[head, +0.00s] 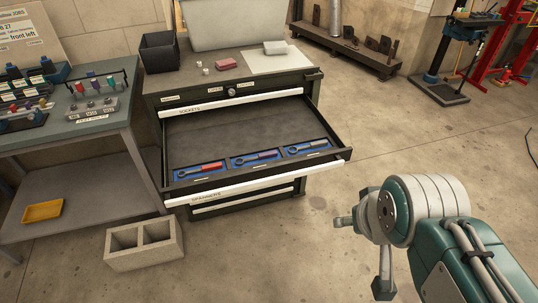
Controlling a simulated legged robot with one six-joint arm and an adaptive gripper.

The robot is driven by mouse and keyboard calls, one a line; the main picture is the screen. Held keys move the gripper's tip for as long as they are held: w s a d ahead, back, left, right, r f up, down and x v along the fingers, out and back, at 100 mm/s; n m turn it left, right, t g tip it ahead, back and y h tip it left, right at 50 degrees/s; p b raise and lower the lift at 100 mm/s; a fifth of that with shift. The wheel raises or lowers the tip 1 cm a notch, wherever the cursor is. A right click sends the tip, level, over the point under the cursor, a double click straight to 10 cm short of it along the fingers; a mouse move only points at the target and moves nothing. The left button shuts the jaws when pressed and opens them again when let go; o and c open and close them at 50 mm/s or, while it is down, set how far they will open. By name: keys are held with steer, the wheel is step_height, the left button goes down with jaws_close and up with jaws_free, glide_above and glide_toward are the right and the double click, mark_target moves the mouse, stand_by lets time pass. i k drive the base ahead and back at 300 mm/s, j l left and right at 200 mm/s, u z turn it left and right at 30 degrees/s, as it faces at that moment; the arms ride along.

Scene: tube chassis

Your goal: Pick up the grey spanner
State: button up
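The grey spanner (307,147) lies in the rightmost blue tray of an open drawer (250,120) in the dark tool cabinet. A spanner with a red handle (207,168) lies in the left tray. One with a dark purple-blue handle (262,156) lies in the middle tray. My gripper (362,255) is at the lower right, over the floor and well apart from the drawer and spanners. Its two fingers show apart, one to the left and one lower down, with nothing seen between them. My wrist hides part of it.
The open drawer's white front edge (250,185) juts toward me. A concrete block (144,244) stands on the floor at left, near a workbench (90,125). A dark bin (159,52), red block (227,63) and white sheet (277,60) lie on the cabinet.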

mark_target(321, 143)
steer(key=i+l, duration=0.25)
steer(key=i, duration=0.2)
steer(key=i+l, duration=0.25)
steer(key=i, duration=0.25)
steer(key=i+l, duration=0.25)
steer(key=i, duration=0.2)
